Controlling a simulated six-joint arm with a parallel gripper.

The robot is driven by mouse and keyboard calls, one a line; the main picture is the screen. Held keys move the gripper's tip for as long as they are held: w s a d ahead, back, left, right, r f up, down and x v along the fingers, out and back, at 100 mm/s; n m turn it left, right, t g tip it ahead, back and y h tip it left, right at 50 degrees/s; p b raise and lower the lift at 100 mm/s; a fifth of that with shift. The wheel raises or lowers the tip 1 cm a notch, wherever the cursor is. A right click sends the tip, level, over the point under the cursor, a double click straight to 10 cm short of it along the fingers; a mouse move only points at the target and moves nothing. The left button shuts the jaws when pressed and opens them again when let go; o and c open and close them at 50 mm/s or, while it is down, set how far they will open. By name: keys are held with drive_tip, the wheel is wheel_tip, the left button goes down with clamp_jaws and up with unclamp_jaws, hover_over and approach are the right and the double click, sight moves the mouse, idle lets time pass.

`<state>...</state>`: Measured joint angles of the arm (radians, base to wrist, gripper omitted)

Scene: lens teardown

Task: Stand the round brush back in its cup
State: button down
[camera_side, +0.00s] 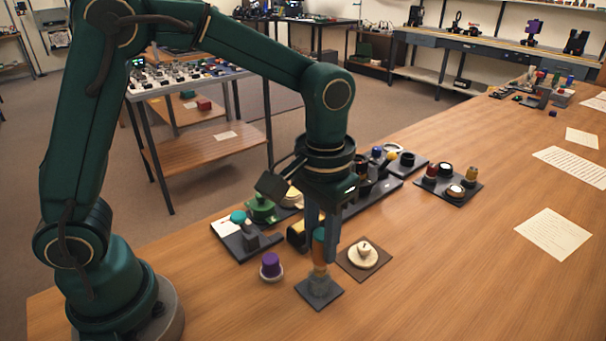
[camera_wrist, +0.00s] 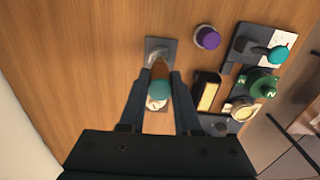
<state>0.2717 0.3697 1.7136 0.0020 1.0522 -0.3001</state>
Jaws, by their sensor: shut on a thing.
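The round brush (camera_side: 319,254) has a teal end and an orange-brown body. It stands about upright between the fingers of my gripper (camera_side: 321,243), which is shut on it. Its teal end also shows between the fingers in the wrist view (camera_wrist: 159,90). The grey cup (camera_side: 318,284) sits on a dark square plate (camera_side: 330,297) directly below the brush. The brush's lower end meets or overlaps the cup in the side view; I cannot tell how deep it is inside. In the wrist view, the plate (camera_wrist: 160,43) lies just beyond the brush.
A round cream piece (camera_side: 363,255) on a brown board is close at the right. A purple-capped piece (camera_side: 271,265) stands at the left. A dark tray with a teal knob (camera_side: 238,217) and a green part (camera_side: 261,208) are behind. The table's front right is clear.

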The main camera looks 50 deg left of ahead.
sight(320, 258)
drive_tip(key=shift+f, duration=1.6)
drive_tip(key=shift+f, duration=0.45)
drive_tip(key=shift+c, duration=0.2)
unclamp_jaws()
idle(0.3)
drive_tip(key=shift+r, duration=3.5)
